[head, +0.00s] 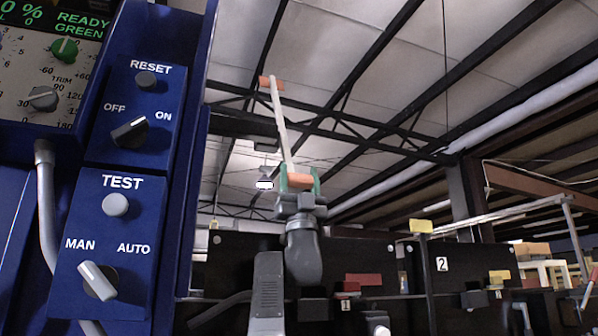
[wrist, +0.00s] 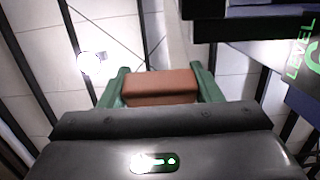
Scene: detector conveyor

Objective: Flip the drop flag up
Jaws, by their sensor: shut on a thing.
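My gripper (head: 298,180) points upward in the middle of the head view. Its green fingers are shut on an orange block at the lower end of a pale rod (head: 281,125). The rod rises, leaning slightly left, to another orange block (head: 270,82) at its top. In the wrist view the orange block (wrist: 160,87) sits between the green fingers, and the rod does not show. A red plate (head: 363,280) and yellow plates (head: 421,226) (head: 500,276) stand along dark panels at the lower right. I cannot tell which is the drop flag.
A blue control cabinet (head: 118,250) with knobs and buttons fills the left, close to my arm. A dark panel marked 2 (head: 442,264) stands at the right. A dark post carries the higher yellow plate. Open air surrounds the raised rod, with roof beams far behind.

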